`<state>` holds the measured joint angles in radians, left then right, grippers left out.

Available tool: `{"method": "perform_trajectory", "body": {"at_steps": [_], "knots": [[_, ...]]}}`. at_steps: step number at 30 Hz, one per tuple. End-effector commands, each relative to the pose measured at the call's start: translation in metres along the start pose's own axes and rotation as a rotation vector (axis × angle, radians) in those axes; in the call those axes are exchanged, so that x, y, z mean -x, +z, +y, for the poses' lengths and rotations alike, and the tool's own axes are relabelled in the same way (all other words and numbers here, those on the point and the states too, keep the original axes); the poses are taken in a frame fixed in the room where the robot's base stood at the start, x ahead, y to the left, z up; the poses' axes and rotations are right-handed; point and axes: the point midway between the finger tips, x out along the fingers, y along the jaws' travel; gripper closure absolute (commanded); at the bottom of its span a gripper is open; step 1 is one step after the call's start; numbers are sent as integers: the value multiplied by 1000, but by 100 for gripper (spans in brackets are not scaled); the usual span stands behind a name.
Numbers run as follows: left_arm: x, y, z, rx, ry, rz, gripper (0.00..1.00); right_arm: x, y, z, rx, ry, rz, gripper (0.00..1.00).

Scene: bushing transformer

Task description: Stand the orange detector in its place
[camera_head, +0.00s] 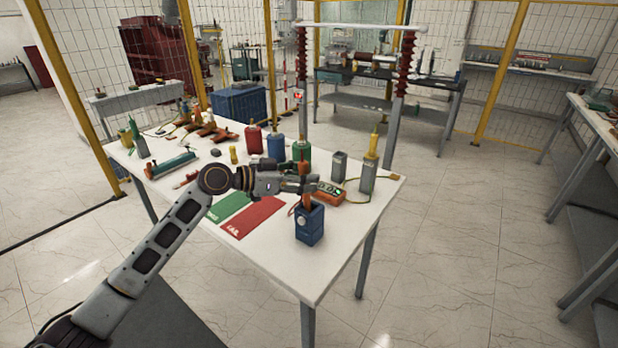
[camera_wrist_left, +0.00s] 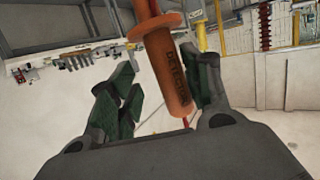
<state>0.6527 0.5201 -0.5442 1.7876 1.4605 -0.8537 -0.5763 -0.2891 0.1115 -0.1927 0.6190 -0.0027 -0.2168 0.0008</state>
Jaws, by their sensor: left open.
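The orange detector (camera_head: 306,199) is upright, its lower end at the top of a blue box-shaped holder (camera_head: 310,228) near the table's front right. How deep it sits inside is hidden. My left gripper (camera_head: 303,184) is at the detector's upper part, reaching in from the left. In the left wrist view the lettered detector (camera_wrist_left: 170,75) lies between the open fingers (camera_wrist_left: 160,90), close to the right finger, with a clear gap to the left one. My right gripper is not in view.
An orange meter (camera_head: 329,194) with a cable lies just behind the holder. A yellow detector (camera_head: 371,146) stands in a grey holder (camera_head: 367,178); another grey holder (camera_head: 339,166) is beside it. Red (camera_head: 252,217) and green (camera_head: 229,207) mats lie left. Several coloured bottles stand behind.

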Motion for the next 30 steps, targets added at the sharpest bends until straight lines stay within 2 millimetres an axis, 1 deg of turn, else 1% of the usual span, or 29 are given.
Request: {"method": "perform_trajectory", "body": {"at_steps": [18, 24, 30], "knots": [[82, 1, 0, -1, -1, -1, 52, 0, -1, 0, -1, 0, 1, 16], [97, 0, 0, -1, -1, 0, 52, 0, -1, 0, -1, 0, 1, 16], [101, -1, 0, -1, 0, 1, 52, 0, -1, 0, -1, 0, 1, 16]]}}
